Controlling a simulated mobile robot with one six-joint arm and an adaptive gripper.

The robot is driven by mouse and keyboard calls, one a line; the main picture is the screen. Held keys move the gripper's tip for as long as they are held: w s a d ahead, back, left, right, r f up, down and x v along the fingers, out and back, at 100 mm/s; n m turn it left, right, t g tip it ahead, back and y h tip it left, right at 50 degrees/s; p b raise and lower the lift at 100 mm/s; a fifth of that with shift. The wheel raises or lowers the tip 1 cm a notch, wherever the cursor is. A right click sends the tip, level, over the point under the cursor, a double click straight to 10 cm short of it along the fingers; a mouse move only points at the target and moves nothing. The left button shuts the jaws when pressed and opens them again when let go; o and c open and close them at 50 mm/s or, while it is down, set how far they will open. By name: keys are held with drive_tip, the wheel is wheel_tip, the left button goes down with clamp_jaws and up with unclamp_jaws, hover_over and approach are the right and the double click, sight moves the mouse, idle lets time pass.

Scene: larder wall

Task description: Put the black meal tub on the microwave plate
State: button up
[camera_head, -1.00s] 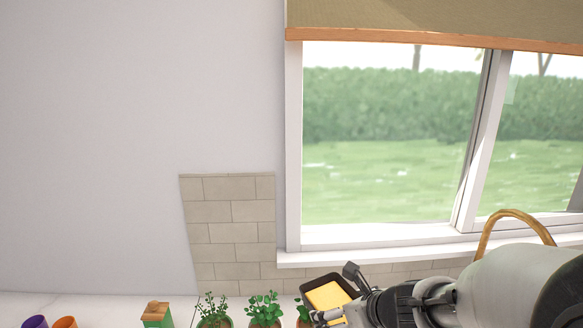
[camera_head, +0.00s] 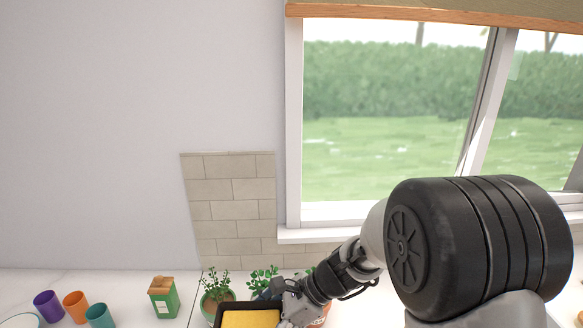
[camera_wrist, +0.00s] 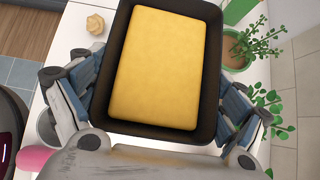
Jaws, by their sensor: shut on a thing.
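The black meal tub (camera_wrist: 211,112) has a yellow filling and sits between the fingers of my gripper (camera_wrist: 160,108) in the wrist view. My gripper is shut on it, with blue-grey pads against both sides. In the head view the tub (camera_head: 219,315) is at the bottom edge, partly cut off, in front of the potted plants, with my gripper (camera_head: 283,303) at its right. I cannot see a microwave or its plate in either current view.
Potted plants (camera_head: 217,291) stand close behind the tub. A green carton (camera_head: 163,297), a purple cup (camera_head: 48,306), an orange cup (camera_head: 75,304) and a teal cup (camera_head: 99,316) stand left on the white counter (camera_head: 130,284). A window (camera_head: 395,130) is behind.

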wheel_tip(320, 180, down, 4)
drive_tip(key=b, duration=0.1)
drive_tip(key=w+d+r+m+t+h, duration=0.2)
drive_tip(key=d+r+m+t, duration=0.1)
drive_tip(key=d+m, duration=0.2)
drive_tip(key=w+d+r+m+t+h, duration=0.2)
drive_tip(key=d+m, duration=0.3)
drive_tip(key=d, duration=0.3)
drive_tip(key=w+d+r+m+t+h+b, duration=0.1)
drive_tip(key=w+d+r+m+t+h, duration=0.1)
drive_tip(key=d+r+m+t, duration=0.2)
drive_tip(key=d+m, duration=0.1)
drive_tip(key=d, duration=0.2)
drive_tip(key=shift+d+r, duration=0.15)
drive_tip(key=shift+d, duration=0.05)
drive_tip(key=shift+w, duration=0.1)
